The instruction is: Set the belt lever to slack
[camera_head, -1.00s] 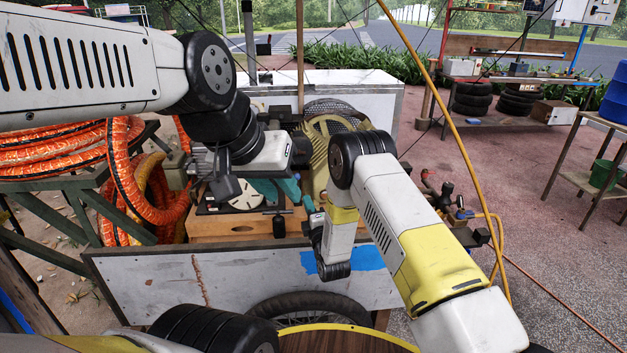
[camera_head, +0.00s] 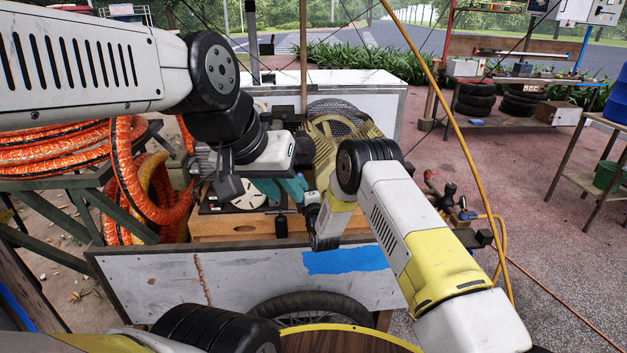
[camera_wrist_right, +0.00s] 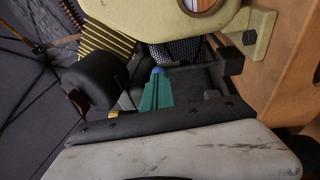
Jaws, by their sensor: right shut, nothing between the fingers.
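My right gripper (camera_wrist_right: 155,92) shows in the right wrist view as teal ridged fingers with a blue tip, shut and empty beside the compressor. In the head view its fingers lie near the cart top, left of my right wrist, and are hard to make out. A dark rounded knob (camera_wrist_right: 95,80) stands left of the fingers, apart from them; whether it belongs to the belt lever I cannot tell. The tan compressor (camera_head: 335,140) with its mesh guard (camera_wrist_right: 175,50) is just beyond. My left wrist hangs over the cart; its fingers cannot be told from the teal shapes (camera_head: 285,190) below it.
The white cart side panel (camera_head: 200,275) with blue tape (camera_head: 345,260) stands in front. Orange hoses (camera_head: 60,145) are at the left. A yellow hose (camera_head: 450,120) crosses at the right. A small black knob (camera_head: 281,225) sits at the wooden cart edge.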

